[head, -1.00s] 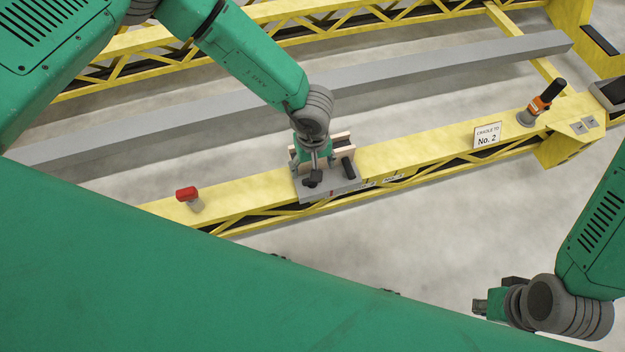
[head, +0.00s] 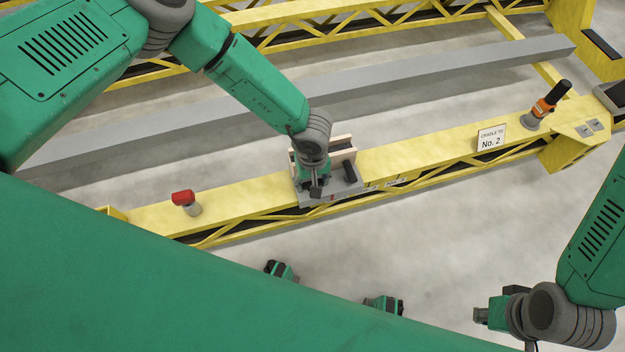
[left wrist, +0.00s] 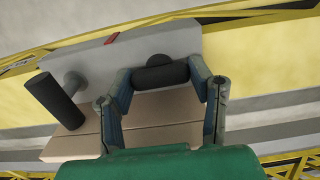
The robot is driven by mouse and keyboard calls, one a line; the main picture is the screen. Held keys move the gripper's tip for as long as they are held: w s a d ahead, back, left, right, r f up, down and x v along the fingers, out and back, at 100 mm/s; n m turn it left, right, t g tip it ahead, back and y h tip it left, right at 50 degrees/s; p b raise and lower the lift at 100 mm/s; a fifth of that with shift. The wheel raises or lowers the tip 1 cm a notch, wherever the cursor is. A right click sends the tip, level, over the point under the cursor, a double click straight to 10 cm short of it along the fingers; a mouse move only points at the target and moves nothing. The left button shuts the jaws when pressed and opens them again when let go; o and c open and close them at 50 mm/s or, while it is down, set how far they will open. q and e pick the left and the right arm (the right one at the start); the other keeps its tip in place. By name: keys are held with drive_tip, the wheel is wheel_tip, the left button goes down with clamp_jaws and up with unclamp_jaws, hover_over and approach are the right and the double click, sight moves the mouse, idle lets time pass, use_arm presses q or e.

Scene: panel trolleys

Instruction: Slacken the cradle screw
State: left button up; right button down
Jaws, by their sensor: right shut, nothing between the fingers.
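The cradle (head: 343,189) is a grey plate with pale blocks on the yellow beam. It also shows in the left wrist view (left wrist: 145,50). My left gripper (head: 317,188) points down over it and hides much of it. In the left wrist view, its two fingers (left wrist: 160,78) stand at either end of the screw's black bar handle (left wrist: 160,76). Whether they press on the handle cannot be told. A second black bar (left wrist: 55,100) with a grey stud lies beside it on the cradle. My right gripper (head: 482,315) is shut and empty at the lower right, away from the beam.
A red-topped post (head: 184,198) stands on the yellow beam (head: 245,197) left of the cradle. To the right are a sign (head: 491,138) reading "CRADLE TO No. 2" and an orange and black handle (head: 546,103). A long grey bar (head: 420,75) lies behind.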

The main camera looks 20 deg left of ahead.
use_arm(q)
drive_tip(key=shift+r+n+p, duration=0.1)
drive_tip(key=shift+n+p, duration=0.4)
drive_tip(key=shift+n, duration=0.5)
drive_tip(key=n, duration=0.2)
drive_tip(key=shift+n+p, duration=0.3)
drive_tip(key=o, duration=1.2)
drive_tip(key=shift+c, duration=0.2)
